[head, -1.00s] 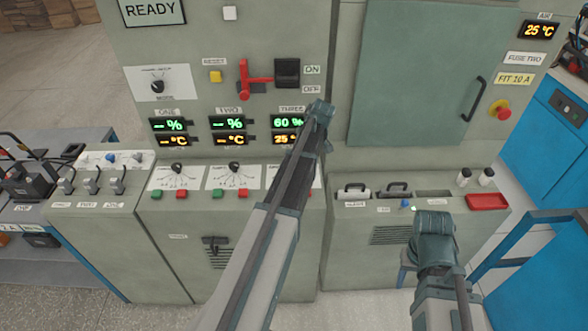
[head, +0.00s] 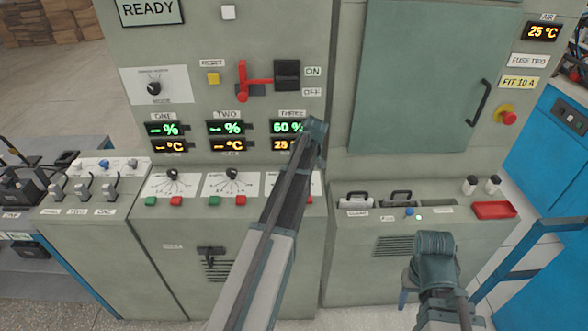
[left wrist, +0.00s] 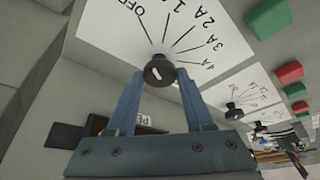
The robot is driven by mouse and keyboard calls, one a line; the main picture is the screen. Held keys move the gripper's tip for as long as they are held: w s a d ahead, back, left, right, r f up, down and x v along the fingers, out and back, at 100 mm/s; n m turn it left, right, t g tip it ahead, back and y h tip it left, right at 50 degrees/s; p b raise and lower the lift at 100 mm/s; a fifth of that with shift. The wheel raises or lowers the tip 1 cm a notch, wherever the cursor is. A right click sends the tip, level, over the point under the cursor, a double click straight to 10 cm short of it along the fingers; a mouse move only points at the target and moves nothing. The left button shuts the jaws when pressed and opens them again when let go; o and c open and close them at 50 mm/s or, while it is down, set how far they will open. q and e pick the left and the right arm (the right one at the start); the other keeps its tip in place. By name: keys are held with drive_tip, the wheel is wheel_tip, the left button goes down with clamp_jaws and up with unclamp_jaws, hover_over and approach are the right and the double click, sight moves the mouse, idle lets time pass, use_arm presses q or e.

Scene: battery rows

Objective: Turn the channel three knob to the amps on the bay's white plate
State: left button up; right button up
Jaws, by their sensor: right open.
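The channel three knob (left wrist: 159,71) is black with a short white mark, on a white dial plate (left wrist: 185,24) lettered OFF, 1A, 2A, 3A and 4A. My left gripper (left wrist: 160,76) is open, its blue fingers at either side of the knob with small gaps showing. I cannot tell which line the mark points at. In the head view my left arm hides this knob and that gripper. The bay's white plate (head: 528,62) seems to read FUSE TWO. My right gripper (head: 437,244) is low, in front of the right-hand cabinet, open; its fingertips are hidden.
The channel one knob (head: 172,174) and channel two knob (head: 233,175) stand left of my left arm, with green and red buttons below. The channel three display (head: 287,127) reads 60 %. A yellow plate (head: 518,83) reads FIT 10 A. A red tray (head: 494,210) lies right.

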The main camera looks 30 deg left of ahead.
use_arm(q)
clamp_jaws()
drive_tip(key=shift+s+m, duration=0.1)
drive_tip(key=shift+m, duration=0.3)
drive_tip(key=m+t, duration=0.1)
drive_tip(key=m, duration=0.1)
drive_tip(key=shift+s+m, duration=0.1)
drive_tip(key=shift+m, duration=0.3)
drive_tip(key=m+t+h, duration=0.1)
drive_tip(key=m, duration=0.1)
drive_tip(key=m+t+h, duration=0.1)
drive_tip(key=m, duration=0.2)
drive_tip(key=shift+a, duration=0.15)
drive_tip(key=m+h, duration=0.1)
drive_tip(key=m, duration=0.4)
drive_tip(key=shift+a+h, duration=0.15)
drive_tip(key=shift+h, duration=0.25)
drive_tip(key=shift+m+t+h, duration=0.3)
drive_tip(key=shift+m+h, duration=0.4)
drive_tip(key=shift+m, duration=1.6)
